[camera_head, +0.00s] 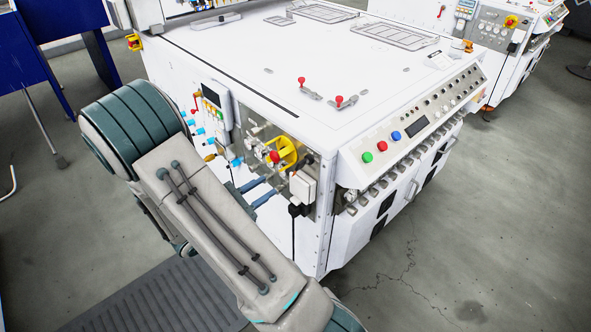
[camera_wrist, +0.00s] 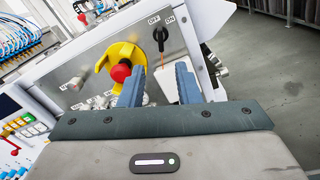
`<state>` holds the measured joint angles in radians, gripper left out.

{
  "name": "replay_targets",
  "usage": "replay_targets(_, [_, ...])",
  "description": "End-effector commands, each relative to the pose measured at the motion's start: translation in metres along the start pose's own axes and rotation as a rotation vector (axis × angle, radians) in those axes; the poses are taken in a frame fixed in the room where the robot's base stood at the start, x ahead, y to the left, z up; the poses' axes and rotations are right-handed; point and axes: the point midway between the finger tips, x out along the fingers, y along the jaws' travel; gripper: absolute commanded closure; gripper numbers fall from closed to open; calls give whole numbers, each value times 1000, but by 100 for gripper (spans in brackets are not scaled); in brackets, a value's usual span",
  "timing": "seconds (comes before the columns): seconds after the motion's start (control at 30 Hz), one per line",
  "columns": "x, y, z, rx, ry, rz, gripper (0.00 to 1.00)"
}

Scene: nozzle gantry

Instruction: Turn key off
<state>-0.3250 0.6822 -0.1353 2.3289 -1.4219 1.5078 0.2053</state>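A black rotary key switch (camera_wrist: 160,36) with an orange lower part sits on the grey side panel. OFF and ON labels stand above it, OFF on the left and ON on the right. Its exact pointing is too small to tell. My gripper (camera_wrist: 161,78) shows two blue fingers spread apart with nothing between them. In the wrist view the switch lies just beyond and above the gap between the fingertips, seemingly apart from them. In the head view my gripper (camera_head: 260,191) is in front of the machine's side panel; the switch is not clear there.
A yellow guard (camera_wrist: 124,56) around a red emergency button (camera_wrist: 121,72) sits just left of the switch. A white box (camera_head: 303,187) with a cable is on the panel's right. A control display (camera_head: 215,104) is at left. Open floor (camera_head: 450,230) lies to the right.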

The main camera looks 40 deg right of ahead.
Motion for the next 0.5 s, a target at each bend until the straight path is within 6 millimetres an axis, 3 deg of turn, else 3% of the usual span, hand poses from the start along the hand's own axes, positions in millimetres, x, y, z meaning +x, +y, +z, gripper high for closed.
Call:
replay_targets(0.3, [69,-2,1,1,-1,-7,70])
replay_targets(0.5, [100,-1,0,1,0,-5,70])
